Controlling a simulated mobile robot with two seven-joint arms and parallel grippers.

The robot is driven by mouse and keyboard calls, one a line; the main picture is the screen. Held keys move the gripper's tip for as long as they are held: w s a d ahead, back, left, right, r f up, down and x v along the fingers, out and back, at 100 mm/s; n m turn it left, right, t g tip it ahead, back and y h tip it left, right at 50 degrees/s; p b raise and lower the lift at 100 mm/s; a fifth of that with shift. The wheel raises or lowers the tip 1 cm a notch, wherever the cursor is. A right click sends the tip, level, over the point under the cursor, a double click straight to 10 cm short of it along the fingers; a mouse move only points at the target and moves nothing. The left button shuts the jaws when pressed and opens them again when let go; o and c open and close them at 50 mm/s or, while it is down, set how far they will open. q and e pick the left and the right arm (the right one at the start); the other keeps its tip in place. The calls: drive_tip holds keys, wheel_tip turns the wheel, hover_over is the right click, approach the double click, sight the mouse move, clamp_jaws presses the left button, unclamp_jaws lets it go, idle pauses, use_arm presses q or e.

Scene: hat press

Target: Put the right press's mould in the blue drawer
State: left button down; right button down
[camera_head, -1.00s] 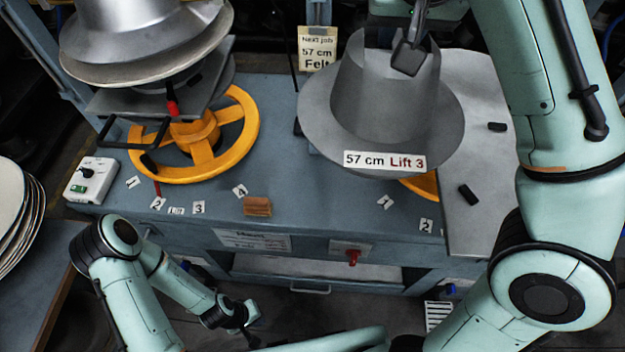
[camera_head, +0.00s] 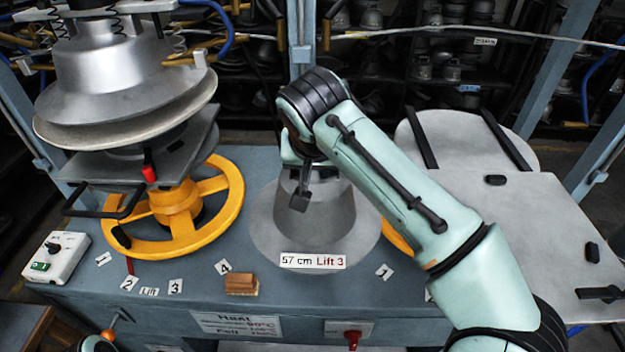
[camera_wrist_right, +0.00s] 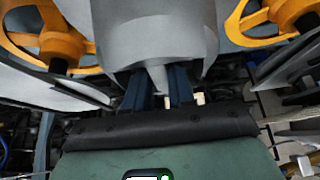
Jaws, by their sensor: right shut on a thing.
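The right press's mould (camera_head: 317,225) is a grey metal hat shape with a wide brim and a label reading "57 cm Lift 3". It appears upright over the middle of the bench in the head view. My right gripper (camera_head: 303,188) is shut on its upper part, and my arm hides some of the crown. The mould (camera_wrist_right: 150,35) also fills the top of the right wrist view, between the blue fingers of the gripper (camera_wrist_right: 160,88). Whether its brim touches the bench I cannot tell. I cannot make out the blue drawer.
The left press (camera_head: 130,75), with its orange handwheel (camera_head: 178,205), stands at left. A wooden block (camera_head: 242,284) and number tags lie along the bench's front (camera_head: 85,310).

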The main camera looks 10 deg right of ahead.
wheel_tip(320, 180, down, 12)
drive_tip(key=b, duration=0.3)
drive_tip(key=shift+f+b, duration=0.1)
drive_tip(key=shift+b, duration=0.25)
drive_tip(key=shift+f+b, duration=0.55)
drive_tip(key=shift+f, duration=2.05)
drive_tip(key=shift+f, duration=0.2)
drive_tip(key=c, duration=1)
unclamp_jaws()
drive_tip(key=shift+s+f, duration=0.1)
drive_tip(key=shift+o, duration=0.2)
